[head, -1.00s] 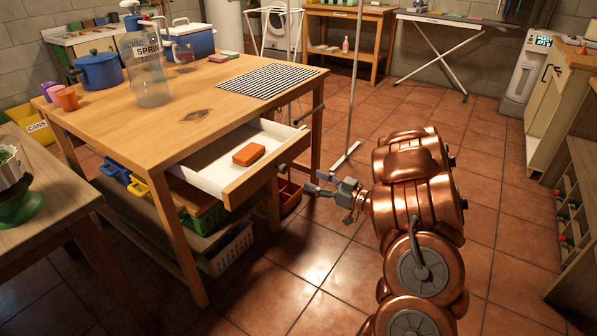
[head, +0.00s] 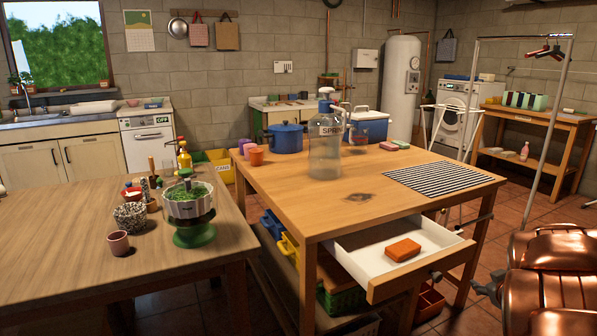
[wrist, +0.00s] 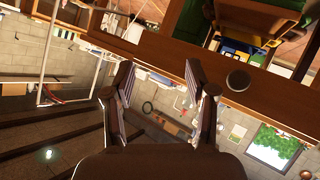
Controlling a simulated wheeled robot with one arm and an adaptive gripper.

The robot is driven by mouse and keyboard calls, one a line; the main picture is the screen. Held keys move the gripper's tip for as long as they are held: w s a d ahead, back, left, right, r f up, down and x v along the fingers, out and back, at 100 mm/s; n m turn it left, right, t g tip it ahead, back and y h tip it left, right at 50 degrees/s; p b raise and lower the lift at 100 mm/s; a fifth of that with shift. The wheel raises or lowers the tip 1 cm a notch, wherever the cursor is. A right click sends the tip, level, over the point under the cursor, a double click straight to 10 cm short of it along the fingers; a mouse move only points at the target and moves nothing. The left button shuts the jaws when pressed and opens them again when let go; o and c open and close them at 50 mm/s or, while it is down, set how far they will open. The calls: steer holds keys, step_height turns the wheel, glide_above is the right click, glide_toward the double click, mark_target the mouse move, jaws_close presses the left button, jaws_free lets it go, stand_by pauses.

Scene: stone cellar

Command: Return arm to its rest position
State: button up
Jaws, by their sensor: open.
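My copper arm shows only at the lower right edge of the head view. A small part of my gripper (head: 484,289) shows at its left side, to the right of the open drawer (head: 376,291). In the wrist view, the two fingers of my gripper (wrist: 160,76) stand wide apart with nothing between them. The drawer's round knob (wrist: 238,80) is to the right of the fingers there, apart from them. An orange block (head: 403,250) lies inside the white drawer.
The wooden workbench (head: 300,215) holds a clear sprayer (head: 326,145), a blue pot (head: 286,138) and a striped mat (head: 432,177). A second table (head: 60,240) stands at left. A metal rack (head: 548,120) rises behind my arm. Some floor at right is clear.

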steer(key=s+a+m+g+y, duration=0.25)
steer(key=s+a+g, duration=1.25)
steer(key=s+a, duration=2.05)
steer(key=s+r+p, duration=0.1)
steer(key=r+p, duration=0.9)
steer(key=r, duration=0.1)
steer(key=s+d+r+t+p, duration=0.1)
steer(key=s+r+p, duration=0.1)
steer(key=r+p, duration=0.9)
steer(key=shift+s+d+r+y, duration=0.15)
steer(key=shift+d+r+y, duration=0.1)
steer(key=shift+r+y, duration=0.25)
steer(key=shift+n, duration=0.25)
